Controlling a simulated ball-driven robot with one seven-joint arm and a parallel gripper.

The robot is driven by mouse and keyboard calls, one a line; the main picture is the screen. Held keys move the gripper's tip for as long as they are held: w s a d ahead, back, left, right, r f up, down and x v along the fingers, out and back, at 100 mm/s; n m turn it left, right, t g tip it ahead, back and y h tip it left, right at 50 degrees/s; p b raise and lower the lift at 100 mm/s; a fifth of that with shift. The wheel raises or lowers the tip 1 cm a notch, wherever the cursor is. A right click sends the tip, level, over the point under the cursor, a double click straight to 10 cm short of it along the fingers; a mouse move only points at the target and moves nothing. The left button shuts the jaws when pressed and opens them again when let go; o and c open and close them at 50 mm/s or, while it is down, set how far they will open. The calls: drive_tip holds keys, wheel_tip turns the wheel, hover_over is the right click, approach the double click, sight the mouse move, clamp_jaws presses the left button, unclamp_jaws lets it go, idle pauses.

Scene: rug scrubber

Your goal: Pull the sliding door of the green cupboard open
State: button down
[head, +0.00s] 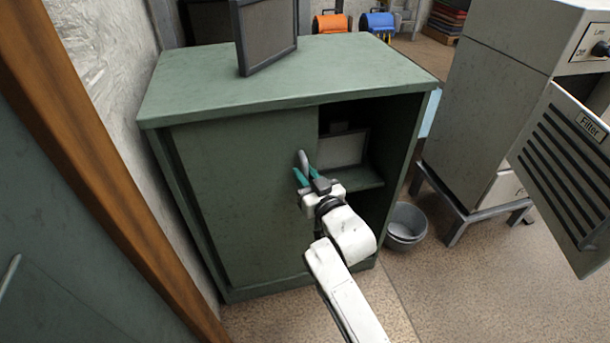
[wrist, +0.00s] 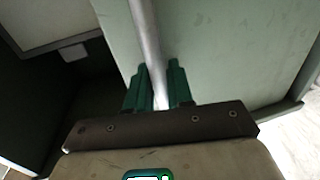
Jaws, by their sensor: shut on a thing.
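The green cupboard (head: 230,205) stands against the wall in the head view. Its sliding door (head: 245,180) covers the left part of the front. The right part is open and shows a dark inside with a shelf (head: 358,178). A grey upright handle (head: 303,160) is at the door's right edge. It also shows as a metal bar in the wrist view (wrist: 146,45). My gripper (head: 309,178) is at the handle, and its green fingers (wrist: 157,88) are shut on it, one on each side. The lower part of the handle is hidden behind my gripper.
A grey framed panel (head: 266,35) stands on the cupboard top. A similar panel (head: 342,149) stands inside. A grey bucket (head: 406,226) sits right of the cupboard, near a grey machine (head: 500,95) with a vented filter panel (head: 565,170). A wooden post (head: 100,170) is close at left.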

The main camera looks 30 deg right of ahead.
drive_tip(key=c, duration=1.2)
unclamp_jaws()
drive_tip(key=shift+a, duration=0.1)
drive_tip(key=shift+o, duration=0.2)
drive_tip(key=s+p, duration=0.1)
drive_tip(key=s, duration=0.9)
drive_tip(key=shift+s+a, duration=0.35)
drive_tip(key=shift+s, duration=0.05)
